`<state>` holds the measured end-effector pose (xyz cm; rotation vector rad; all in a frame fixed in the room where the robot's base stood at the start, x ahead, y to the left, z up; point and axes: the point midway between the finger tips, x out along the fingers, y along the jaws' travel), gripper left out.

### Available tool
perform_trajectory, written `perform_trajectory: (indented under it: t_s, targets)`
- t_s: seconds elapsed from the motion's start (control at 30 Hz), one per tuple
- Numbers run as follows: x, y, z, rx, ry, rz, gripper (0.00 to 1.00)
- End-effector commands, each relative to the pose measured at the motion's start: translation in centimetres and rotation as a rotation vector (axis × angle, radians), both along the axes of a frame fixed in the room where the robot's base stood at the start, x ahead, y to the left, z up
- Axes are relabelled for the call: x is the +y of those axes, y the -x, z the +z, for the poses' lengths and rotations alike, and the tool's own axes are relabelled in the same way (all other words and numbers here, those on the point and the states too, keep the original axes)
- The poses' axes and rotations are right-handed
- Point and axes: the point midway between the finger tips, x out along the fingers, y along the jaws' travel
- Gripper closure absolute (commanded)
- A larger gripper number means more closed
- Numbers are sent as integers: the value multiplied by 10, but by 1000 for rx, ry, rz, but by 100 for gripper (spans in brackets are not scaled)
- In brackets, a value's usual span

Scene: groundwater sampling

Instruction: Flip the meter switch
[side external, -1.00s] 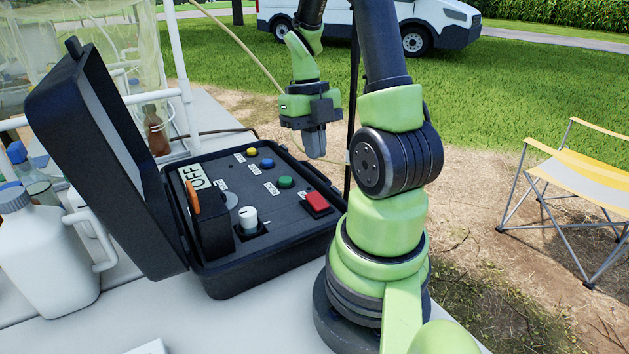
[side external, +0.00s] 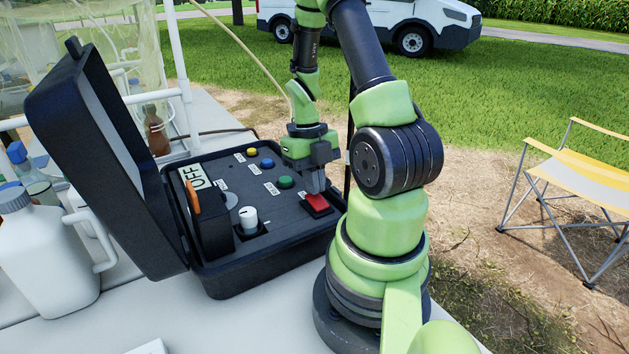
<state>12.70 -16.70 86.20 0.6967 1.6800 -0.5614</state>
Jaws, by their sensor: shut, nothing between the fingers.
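The meter is a black case (side external: 215,282) with its lid (side external: 95,160) open, on the white table. Its panel carries a red rocker switch (side external: 317,203) at the right, a white knob (side external: 248,217), green (side external: 285,182), blue (side external: 267,163) and yellow (side external: 252,152) buttons, and an upright black piece with an orange part (side external: 194,197). A display (side external: 193,177) reads OFF. My gripper (side external: 315,187) is shut and empty, pointing down at the far end of the red switch. Its fingertips hide part of the switch; I cannot tell if they touch it.
A white jug (side external: 45,255) and several bottles stand left of the case. A white pipe frame (side external: 178,70) with clear sheeting rises behind them. A folding chair (side external: 590,185) stands on the ground at right. Bare tabletop (side external: 200,320) lies in front of the case.

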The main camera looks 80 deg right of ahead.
Motion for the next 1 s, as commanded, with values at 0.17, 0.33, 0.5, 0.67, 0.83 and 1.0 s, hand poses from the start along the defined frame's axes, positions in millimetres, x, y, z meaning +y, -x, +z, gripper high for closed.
perform_trajectory:
  t_s: [0.17,0.33,0.5,0.67,0.83,1.0]
  targets:
    - [-2,-2,-6,71,-72,3,100]
    - [-2,-2,-7,109,-111,2,100]
    - [-2,-2,-7,109,-109,2,100]
    - [1,1,-5,108,-109,2,100]
    - [7,7,-3,107,-108,2,100]
    - [8,9,-2,107,-108,2,100]
